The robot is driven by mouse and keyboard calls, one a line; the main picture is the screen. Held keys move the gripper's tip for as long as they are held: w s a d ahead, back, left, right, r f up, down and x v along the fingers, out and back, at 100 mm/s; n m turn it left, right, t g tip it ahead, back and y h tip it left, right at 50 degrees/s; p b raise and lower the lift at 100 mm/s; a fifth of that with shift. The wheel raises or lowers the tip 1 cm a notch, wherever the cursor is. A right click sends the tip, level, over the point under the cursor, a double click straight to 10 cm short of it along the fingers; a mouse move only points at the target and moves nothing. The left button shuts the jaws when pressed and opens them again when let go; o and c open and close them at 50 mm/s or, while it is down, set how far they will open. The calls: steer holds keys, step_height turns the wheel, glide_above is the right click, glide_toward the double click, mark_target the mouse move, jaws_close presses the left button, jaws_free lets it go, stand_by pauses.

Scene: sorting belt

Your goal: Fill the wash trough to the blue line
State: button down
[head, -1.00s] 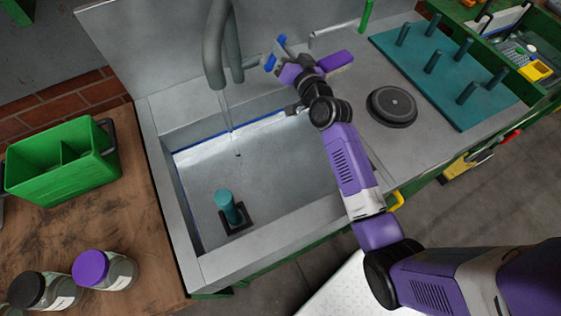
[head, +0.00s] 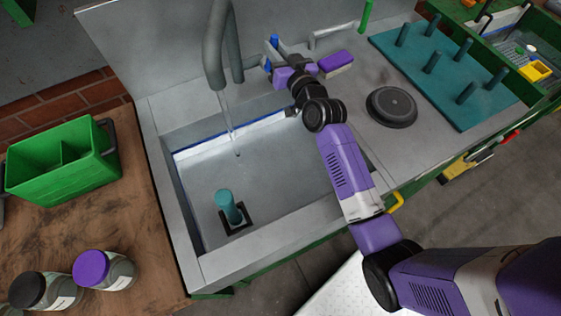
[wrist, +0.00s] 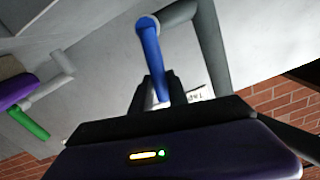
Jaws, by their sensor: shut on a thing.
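The wash trough (head: 190,238) is a grey sunken basin with a blue line (head: 250,122) along its back inner wall. A thin stream of water (head: 230,125) falls into it from the grey spout (head: 216,60). I cannot clearly tell the water level against the line. A teal standpipe (head: 226,204) stands upright in the basin. The blue tap lever (wrist: 151,52) is behind the basin's back right. My gripper (wrist: 156,92) is shut on this lever; in the head view my gripper (head: 272,62) partly hides it.
A teal pegboard (head: 450,75) is further right. A green caddy (head: 62,160) and lidded jars (head: 105,270) stand on the wooden top at left.

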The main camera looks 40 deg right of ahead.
steer(key=shift+a+f, duration=0.2)
steer(key=shift+w+a+r+n, duration=0.15)
steer(key=shift+a+n, duration=0.3)
steer(key=shift+n, duration=0.3)
steer(key=shift+w+a+f+n, duration=0.1)
steer(key=shift+a+n, duration=0.3)
steer(key=shift+n, duration=0.35)
steer(key=c, duration=1)
jaws_free()
steer(key=shift+r, duration=0.1)
steer(key=shift+d, duration=0.1)
steer(key=v, duration=0.8)
steer(key=shift+p, duration=0.35)
steer(key=shift+r, duration=0.15)
